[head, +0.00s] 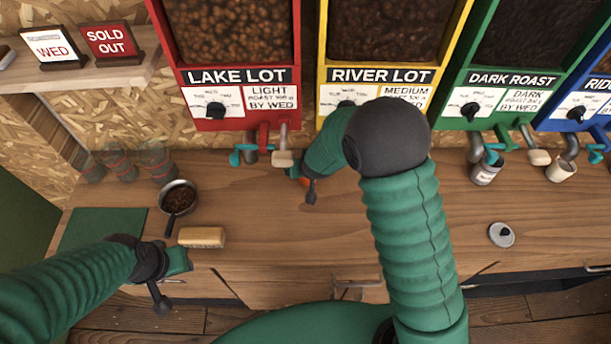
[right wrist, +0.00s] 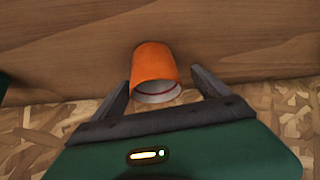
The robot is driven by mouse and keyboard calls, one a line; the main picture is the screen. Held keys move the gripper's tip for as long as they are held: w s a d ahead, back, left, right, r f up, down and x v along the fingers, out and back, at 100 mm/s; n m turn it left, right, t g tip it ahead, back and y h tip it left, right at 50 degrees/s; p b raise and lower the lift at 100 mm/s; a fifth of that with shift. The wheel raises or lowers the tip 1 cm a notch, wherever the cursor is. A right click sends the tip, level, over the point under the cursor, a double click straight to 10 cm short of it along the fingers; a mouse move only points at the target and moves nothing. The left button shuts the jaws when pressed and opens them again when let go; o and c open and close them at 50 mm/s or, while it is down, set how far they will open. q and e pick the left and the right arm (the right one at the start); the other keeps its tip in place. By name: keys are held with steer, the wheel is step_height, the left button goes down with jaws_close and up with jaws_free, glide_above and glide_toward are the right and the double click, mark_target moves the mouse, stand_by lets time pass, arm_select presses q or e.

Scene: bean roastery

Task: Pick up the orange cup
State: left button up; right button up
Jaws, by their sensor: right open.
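The orange cup (right wrist: 153,65) shows in the right wrist view between the two dark fingers of my right gripper (right wrist: 160,82). The fingers are apart, one on each side of the cup, and I see no clear grip on it. Its pale inside and rim face the bottom of that picture, with the wooden counter at its other end. In the head view only a sliver of orange (head: 304,181) shows by my right gripper (head: 298,174); my right arm hides the rest. My left gripper (head: 184,261) is over the counter's front edge at left, its fingers unclear.
Red, yellow, green and blue bean dispensers line the back, with spouts and levers low down. A pan of beans (head: 178,198), a tan block (head: 202,237) and a green mat (head: 100,229) lie left. A grey lid (head: 501,235) lies right. The middle counter is fairly clear.

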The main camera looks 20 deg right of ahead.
steer(key=shift+w, duration=0.1)
steer(key=c, duration=0.3)
steer(key=shift+d, duration=0.4)
steer(key=c, duration=1)
steer(key=shift+c, duration=1)
steer(key=shift+a, duration=0.15)
steer(key=shift+r, duration=0.1)
